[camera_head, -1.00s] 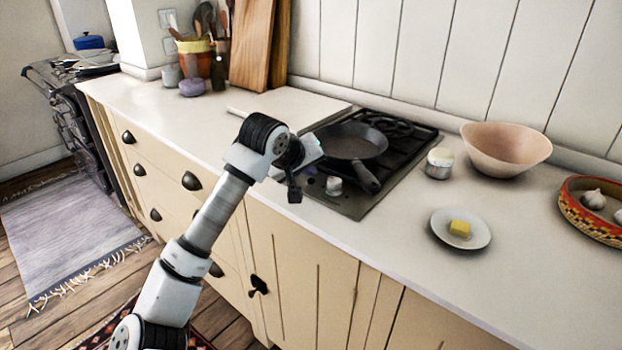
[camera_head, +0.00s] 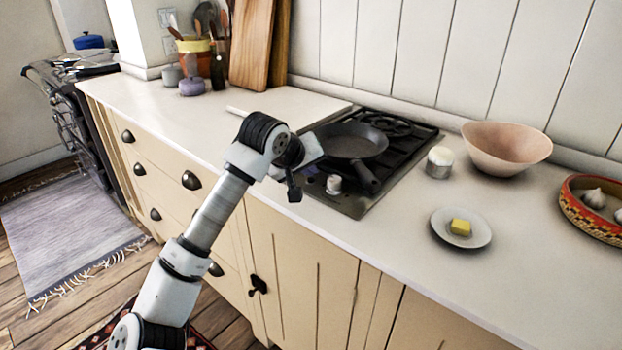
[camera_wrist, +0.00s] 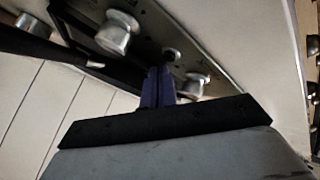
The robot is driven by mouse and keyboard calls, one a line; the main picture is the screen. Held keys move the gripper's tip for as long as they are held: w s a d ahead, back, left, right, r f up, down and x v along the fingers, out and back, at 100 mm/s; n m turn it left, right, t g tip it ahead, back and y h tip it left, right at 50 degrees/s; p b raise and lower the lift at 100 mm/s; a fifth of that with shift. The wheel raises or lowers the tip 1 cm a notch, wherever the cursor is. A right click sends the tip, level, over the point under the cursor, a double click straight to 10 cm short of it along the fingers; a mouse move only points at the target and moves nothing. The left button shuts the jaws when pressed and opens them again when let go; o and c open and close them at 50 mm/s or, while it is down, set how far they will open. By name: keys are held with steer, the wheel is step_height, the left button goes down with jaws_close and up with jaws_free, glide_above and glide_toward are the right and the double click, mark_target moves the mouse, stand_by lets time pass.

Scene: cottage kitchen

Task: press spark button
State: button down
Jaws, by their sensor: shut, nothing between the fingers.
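The spark button looks to be the small dark round button (camera_wrist: 171,54) on the hob's front panel, between two silver knobs, in the wrist view. My gripper (camera_wrist: 158,72) is shut and empty, its dark purplish fingers together, with the tips just beside and below the button in the picture. I cannot tell whether they touch it. One knob (camera_wrist: 118,32) is up and left of the fingers; the other knob (camera_wrist: 193,85) is close on their right.
To the right are a small jar (camera_head: 439,166), a pink bowl (camera_head: 505,150) and a plate (camera_head: 440,226) with butter (camera_head: 460,227). The counter left of the hob is mostly clear.

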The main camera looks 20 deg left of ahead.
steer(key=shift+f+b, duration=0.45)
steer(key=shift+b, duration=0.1)
steer(key=shift+r, duration=0.5)
step_height(320, 180, up, 6)
steer(key=shift+p, duration=1.2)
